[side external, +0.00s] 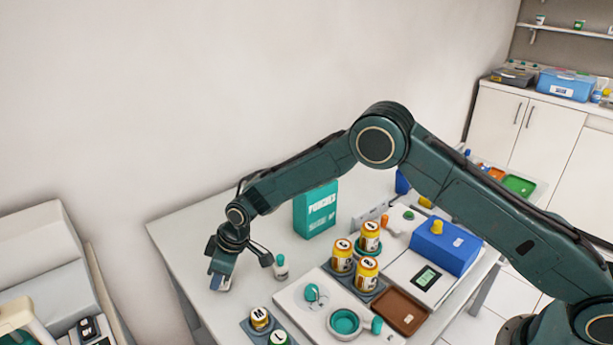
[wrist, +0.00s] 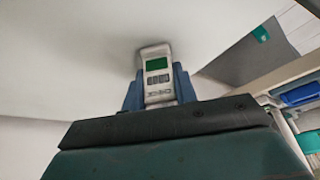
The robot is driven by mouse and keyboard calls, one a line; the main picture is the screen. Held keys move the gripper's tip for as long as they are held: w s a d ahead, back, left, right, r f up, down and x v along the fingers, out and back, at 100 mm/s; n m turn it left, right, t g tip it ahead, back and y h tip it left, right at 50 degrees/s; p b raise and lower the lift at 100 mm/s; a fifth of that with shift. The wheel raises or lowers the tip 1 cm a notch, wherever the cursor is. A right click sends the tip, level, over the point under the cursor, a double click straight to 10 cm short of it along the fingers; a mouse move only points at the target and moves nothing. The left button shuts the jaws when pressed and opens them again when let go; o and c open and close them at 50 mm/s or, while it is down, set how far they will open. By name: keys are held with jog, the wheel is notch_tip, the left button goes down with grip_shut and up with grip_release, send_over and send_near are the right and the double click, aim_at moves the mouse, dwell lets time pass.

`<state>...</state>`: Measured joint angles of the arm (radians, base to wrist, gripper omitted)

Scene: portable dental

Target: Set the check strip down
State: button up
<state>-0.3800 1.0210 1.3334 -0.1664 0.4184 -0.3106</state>
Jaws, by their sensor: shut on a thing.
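My gripper (side external: 221,280) is low over the left part of the table, fingers pointing down. In the wrist view the blue fingers (wrist: 158,92) are shut on a small pale grey piece (wrist: 157,65) with a green panel and dark keys. It looks like a small handheld meter; it is the only held thing, and I take it as the check strip. In the side view only a pale edge of it shows (side external: 225,287) below the fingers. I cannot tell whether it touches the table.
A small white bottle with a teal cap (side external: 281,268) stands just right of my gripper. A teal box (side external: 315,210) stands behind. Yellow jars (side external: 343,257), a white tray (side external: 300,299), a brown tray (side external: 401,311) and a blue box (side external: 444,246) fill the right. The table's left part (side external: 185,235) is bare.

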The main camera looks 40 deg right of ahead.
jog(key=o, duration=0.9)
jog(key=shift+o, duration=0.2)
jog(key=shift+r, duration=0.1)
jog(key=v, duration=1.2)
